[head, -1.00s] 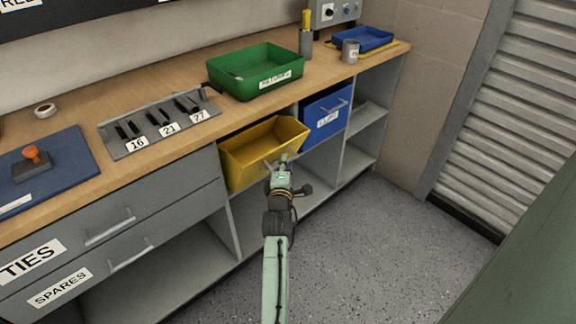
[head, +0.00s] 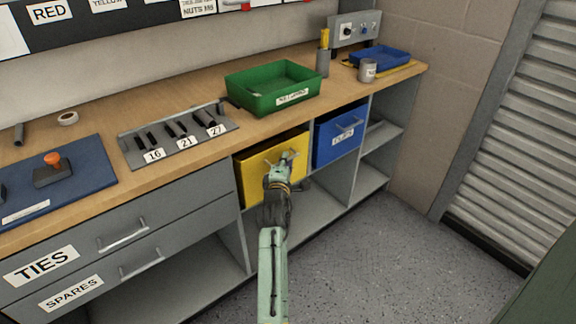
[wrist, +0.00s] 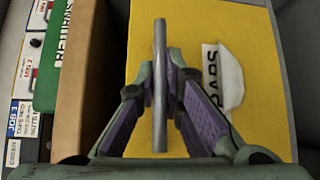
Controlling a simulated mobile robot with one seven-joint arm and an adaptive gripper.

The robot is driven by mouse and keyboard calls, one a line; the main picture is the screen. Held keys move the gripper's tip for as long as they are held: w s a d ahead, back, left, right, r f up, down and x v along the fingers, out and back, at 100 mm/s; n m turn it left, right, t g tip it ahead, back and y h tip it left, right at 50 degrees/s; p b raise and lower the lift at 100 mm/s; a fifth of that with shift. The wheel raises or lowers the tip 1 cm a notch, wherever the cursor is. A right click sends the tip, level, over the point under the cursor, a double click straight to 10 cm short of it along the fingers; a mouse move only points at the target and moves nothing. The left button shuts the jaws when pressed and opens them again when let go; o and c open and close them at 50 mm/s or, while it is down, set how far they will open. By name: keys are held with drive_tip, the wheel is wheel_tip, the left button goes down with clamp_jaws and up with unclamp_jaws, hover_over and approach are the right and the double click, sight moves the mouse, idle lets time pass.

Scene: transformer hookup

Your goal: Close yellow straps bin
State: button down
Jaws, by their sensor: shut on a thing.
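The yellow straps bin (head: 258,165) sits in its slot under the worktop, its front face about level with the cabinet front in the head view. In the wrist view its yellow front (wrist: 215,35) fills the middle, with a white label (wrist: 225,75) partly readable as "RAPS". A grey bar handle (wrist: 160,85) runs upright through the wrist view. My gripper (head: 284,162) is at the bin's front in the head view. In the wrist view the fingers of my gripper (wrist: 172,100) are on either side of the handle, shut on it.
The blue bin (head: 338,138) is in the slot to the right, with open shelves beyond. A green tray (head: 272,92) stands on the worktop above. Grey drawers labelled TIES (head: 115,238) and SPARES (head: 125,270) are to the left. The floor (head: 400,260) at right is clear.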

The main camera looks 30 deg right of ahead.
drive_tip(key=shift+w+r, duration=0.3)
idle(0.4)
drive_tip(key=c, duration=1.7)
unclamp_jaws()
drive_tip(key=shift+f, duration=0.15)
drive_tip(key=shift+s+a, duration=0.1)
drive_tip(key=v, duration=1.1)
drive_tip(key=shift+s+a, duration=0.25)
drive_tip(key=shift+s, duration=0.05)
drive_tip(key=shift+f, duration=0.1)
